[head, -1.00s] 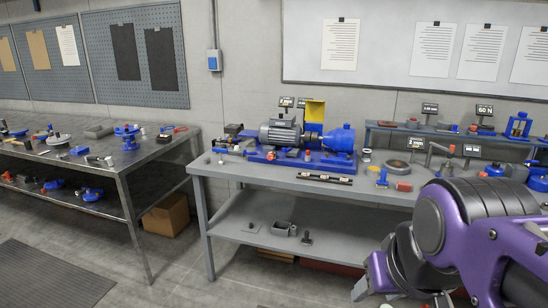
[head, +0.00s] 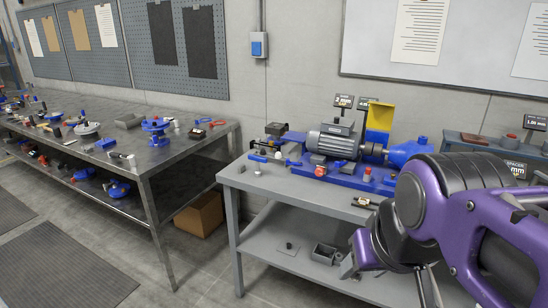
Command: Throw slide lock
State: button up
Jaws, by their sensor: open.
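I cannot make out for certain which part is the slide lock. A blue-handled fitting (head: 258,158) sits at the left end of the grey workbench (head: 236,178), beside a small dark and blue unit (head: 276,135). A grey motor (head: 332,140) on a blue base stands to their right, with a yellow guard (head: 380,116) raised behind it and a red button (head: 320,171) in front.
A steel table (head: 190,140) with many blue parts stands at the left, with a cardboard box (head: 199,214) under its right end. The floor between mats and bench is clear.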

aim_at(288, 163)
jog(key=i, duration=0.2)
jog(key=i+j+z, duration=0.1)
jog(key=i+j, duration=0.15)
jog(key=i+j+z, duration=0.1)
jog(key=j, duration=0.35)
jog(key=i+j+z, duration=0.15)
jog(key=i+j, duration=0.15)
jog(key=i+j+z, duration=0.1)
jog(key=j, duration=0.35)
jog(key=i, duration=0.1)
